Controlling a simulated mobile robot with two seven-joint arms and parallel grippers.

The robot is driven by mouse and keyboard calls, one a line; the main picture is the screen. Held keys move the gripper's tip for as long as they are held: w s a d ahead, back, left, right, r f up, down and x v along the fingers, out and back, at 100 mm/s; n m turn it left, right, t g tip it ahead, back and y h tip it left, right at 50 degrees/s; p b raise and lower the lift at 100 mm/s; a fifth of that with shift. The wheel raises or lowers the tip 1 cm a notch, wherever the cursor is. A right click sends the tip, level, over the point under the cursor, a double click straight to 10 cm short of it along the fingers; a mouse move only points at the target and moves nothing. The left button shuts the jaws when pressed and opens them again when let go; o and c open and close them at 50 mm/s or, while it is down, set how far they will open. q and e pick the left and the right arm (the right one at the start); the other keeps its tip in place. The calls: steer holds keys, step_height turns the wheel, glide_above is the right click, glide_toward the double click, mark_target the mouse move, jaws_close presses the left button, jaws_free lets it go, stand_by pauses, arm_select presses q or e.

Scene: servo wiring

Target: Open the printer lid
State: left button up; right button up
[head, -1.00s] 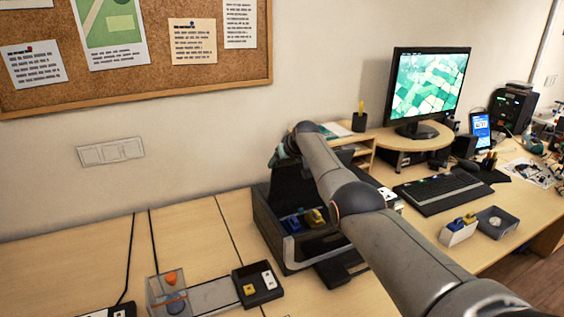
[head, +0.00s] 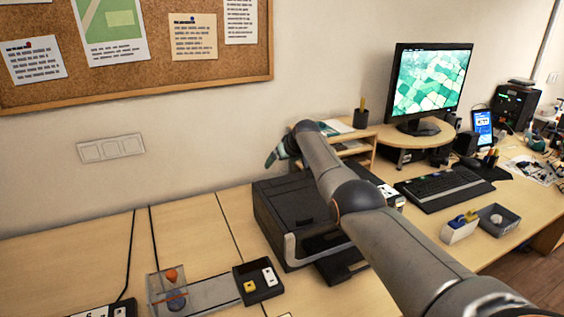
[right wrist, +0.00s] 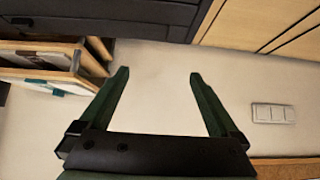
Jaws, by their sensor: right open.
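The black printer (head: 276,236) stands on the desk against the wall, with a light grey handle-like bar along its front. Its lid (head: 290,202) lies flat and closed, and the inside is hidden. My right gripper (head: 272,158) is above and behind the back of the lid, near the wall, apart from the printer. In the right wrist view my right gripper (right wrist: 158,75) is open and empty, facing the bare wall, with the printer's dark edge (right wrist: 130,14) at the top. My forearm covers the printer's right side. My left gripper is not in view.
A wooden shelf with papers (head: 352,140) stands right of the printer, close to my right gripper. A monitor (head: 430,85) and keyboard (head: 443,188) are further right. A small black button box (head: 258,283) lies at front left. The desk left of the printer is mostly clear.

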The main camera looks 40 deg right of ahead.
steer(key=shift+d+r, duration=0.1)
steer(key=shift+r, duration=0.05)
steer(key=p+v, duration=0.1)
steer(key=v, duration=1.1)
steer(key=shift+s, duration=0.25)
stand_by(0.6)
